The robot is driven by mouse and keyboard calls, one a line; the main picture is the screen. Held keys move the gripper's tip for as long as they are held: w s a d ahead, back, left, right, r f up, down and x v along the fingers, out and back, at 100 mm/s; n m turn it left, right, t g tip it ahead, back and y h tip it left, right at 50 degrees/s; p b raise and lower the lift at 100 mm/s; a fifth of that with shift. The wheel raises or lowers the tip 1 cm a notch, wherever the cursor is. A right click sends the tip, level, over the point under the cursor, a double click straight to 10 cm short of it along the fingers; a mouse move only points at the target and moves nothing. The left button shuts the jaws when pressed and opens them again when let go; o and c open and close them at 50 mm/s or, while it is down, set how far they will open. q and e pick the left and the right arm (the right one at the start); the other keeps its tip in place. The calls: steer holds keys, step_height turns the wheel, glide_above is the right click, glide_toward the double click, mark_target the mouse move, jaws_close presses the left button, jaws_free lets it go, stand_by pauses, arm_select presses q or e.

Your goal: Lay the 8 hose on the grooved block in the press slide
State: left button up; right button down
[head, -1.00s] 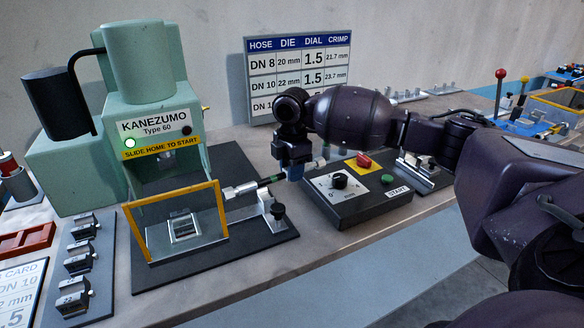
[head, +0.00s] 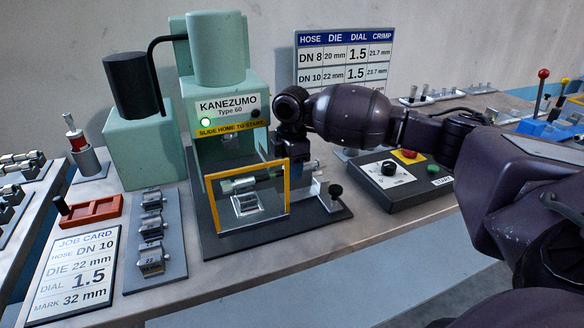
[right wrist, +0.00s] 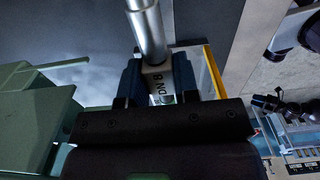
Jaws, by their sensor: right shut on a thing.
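My right gripper (head: 297,166) is shut on the hose (head: 265,176) at the press. In the right wrist view its blue fingers grip either side of a pale tag (right wrist: 158,78) reading DN 8, and a silver fitting (right wrist: 147,32) sticks out beyond them. In the head view the fitting (head: 237,185) points left and shows through the orange-framed guard. The grooved block (head: 249,205) is a silver piece in the press slide, behind that guard. The fitting appears just above the block; I cannot tell whether they touch. My left gripper is not in view.
The green press (head: 222,80) has a lit green lamp.

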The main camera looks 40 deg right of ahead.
steer(key=shift+w+a+r, duration=0.1)
steer(key=shift+d+m, duration=0.2)
steer(key=shift+m, duration=0.1)
steer(key=shift+r+p, duration=0.1)
steer(key=shift+p, duration=0.3)
steer(key=shift+f, duration=1.5)
